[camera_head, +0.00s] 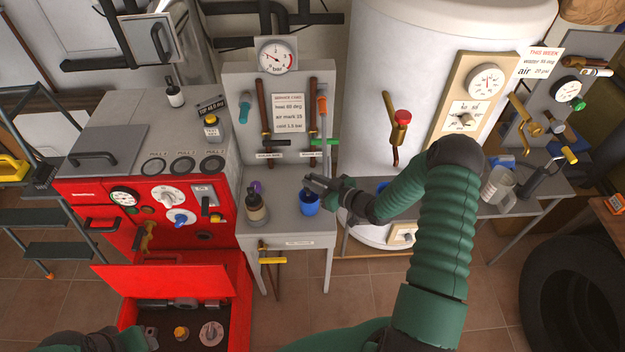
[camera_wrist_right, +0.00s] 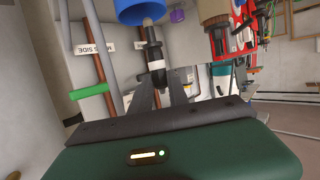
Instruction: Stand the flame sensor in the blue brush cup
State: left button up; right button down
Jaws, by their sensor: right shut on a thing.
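The blue brush cup (camera_head: 310,206) stands on the small grey bench below the pressure gauge panel. My right gripper (camera_head: 318,186) is just above it and partly covers its top in the head view. In the right wrist view, my right gripper (camera_wrist_right: 158,95) is shut on the flame sensor (camera_wrist_right: 153,58), a slim black piece with a white band. The sensor's narrow tip overlaps the mouth of the blue cup (camera_wrist_right: 138,8); I cannot tell whether it is inside. My left gripper (camera_head: 142,339) shows only partly at the bottom left edge.
Tools hang on the panel behind. The red boiler (camera_head: 160,210) with an open red box is at left; the white tank (camera_head: 370,110) is at right.

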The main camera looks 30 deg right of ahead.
pick_arm(q)
jog(key=b+x, duration=0.3)
jog(key=x, duration=0.1)
jog(key=shift+s+d+f, duration=0.15)
jog(key=shift+s+d, duration=0.05)
jog(key=shift+s, duration=0.05)
pick_arm(e)
jog(key=f, duration=0.5)
jog(key=shift+w+d+f, duration=0.15)
jog(key=shift+w+f, duration=0.05)
jog(key=c, duration=1.2)
grip_release()
jog(key=shift+d, duration=0.25)
pick_arm(q)
jog(key=shift+d, duration=0.25)
jog(key=shift+b, duration=0.3)
pick_arm(e)
jog(key=shift+a, duration=0.1)
pick_arm(q)
jog(key=shift+a+f, duration=0.1)
jog(key=shift+f, duration=0.15)
pick_arm(e)
jog(key=v, duration=1.6)
jog(key=shift+s+d, duration=0.25)
jog(key=shift+s, duration=0.1)
